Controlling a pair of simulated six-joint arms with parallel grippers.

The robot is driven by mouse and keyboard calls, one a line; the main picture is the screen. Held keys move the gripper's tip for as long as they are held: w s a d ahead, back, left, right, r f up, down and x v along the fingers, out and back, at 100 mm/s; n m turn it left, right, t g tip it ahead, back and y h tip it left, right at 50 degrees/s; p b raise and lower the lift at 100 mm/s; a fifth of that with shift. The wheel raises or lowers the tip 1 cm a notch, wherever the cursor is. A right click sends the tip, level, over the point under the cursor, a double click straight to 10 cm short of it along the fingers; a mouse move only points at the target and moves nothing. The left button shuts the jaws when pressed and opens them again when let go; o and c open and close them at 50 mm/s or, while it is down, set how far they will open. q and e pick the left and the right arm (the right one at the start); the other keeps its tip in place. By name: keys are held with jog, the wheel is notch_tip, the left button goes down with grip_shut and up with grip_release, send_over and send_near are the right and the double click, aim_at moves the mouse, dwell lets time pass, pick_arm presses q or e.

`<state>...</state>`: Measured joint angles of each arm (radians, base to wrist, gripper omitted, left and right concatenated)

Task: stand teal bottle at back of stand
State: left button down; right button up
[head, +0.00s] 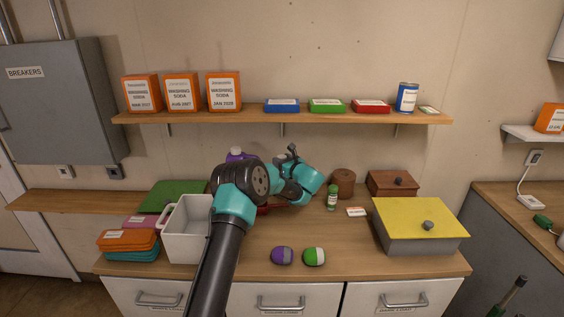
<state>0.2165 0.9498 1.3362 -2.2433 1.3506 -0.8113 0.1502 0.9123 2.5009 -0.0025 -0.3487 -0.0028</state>
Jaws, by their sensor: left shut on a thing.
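My left arm reaches over the middle of the counter, and its gripper (290,154) is at the back, below the wall shelf. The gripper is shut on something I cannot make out. I cannot tell a teal bottle apart from the teal arm parts here. The stand is not clearly visible; a small red piece (263,209) shows under my arm. A purple bottle with a white cap (237,154) shows partly behind the arm. My right gripper is not in view.
A white bin (187,233) stands left of my arm. A small green bottle (332,198), a brown canister (343,182) and a yellow-lidded box (420,220) are to the right. Purple and green rounded items (282,256) lie in front. The wall shelf (285,116) overhangs.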

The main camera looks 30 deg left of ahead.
pick_arm(q)
jog(key=shift+f, duration=0.1)
jog(key=shift+c, duration=2.3)
grip_release()
jog(key=shift+s+d, duration=0.2)
jog(key=shift+d, duration=0.4)
jog(key=v, duration=1)
jog(key=shift+s+d, duration=0.15)
jog(key=shift+d, duration=0.2)
